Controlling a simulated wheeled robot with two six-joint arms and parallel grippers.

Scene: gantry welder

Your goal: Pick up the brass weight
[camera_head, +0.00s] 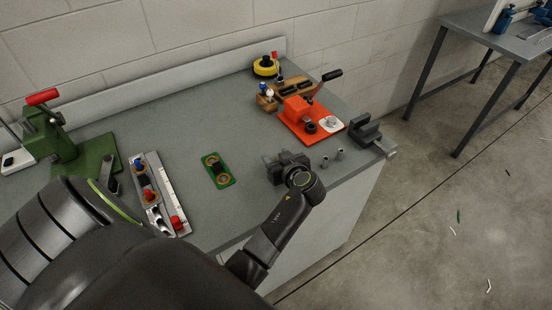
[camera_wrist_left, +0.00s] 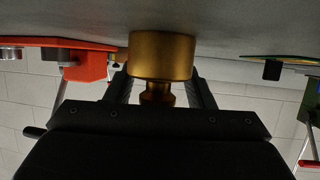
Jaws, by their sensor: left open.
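The brass weight (camera_wrist_left: 160,55) shows large in the left wrist view, which sees the bench upside down. It is a wide gold-coloured cylinder with a narrower neck and knob, and it stands on the grey bench top. My left gripper (camera_wrist_left: 160,88) is open, with one dark finger on each side of the weight's neck. I cannot tell whether the fingers touch it. In the head view my left gripper (camera_head: 286,163) is low over the front right of the bench, and I cannot make out the weight there. My right gripper is not in view.
Two small grey cylinders (camera_head: 332,158) stand just right of the gripper. An orange-red toggle fixture (camera_head: 300,115) and a dark vise (camera_head: 368,132) are beyond. A green plate (camera_head: 217,170) lies to the left, near a grey rail fixture (camera_head: 160,194) and a green press (camera_head: 75,150).

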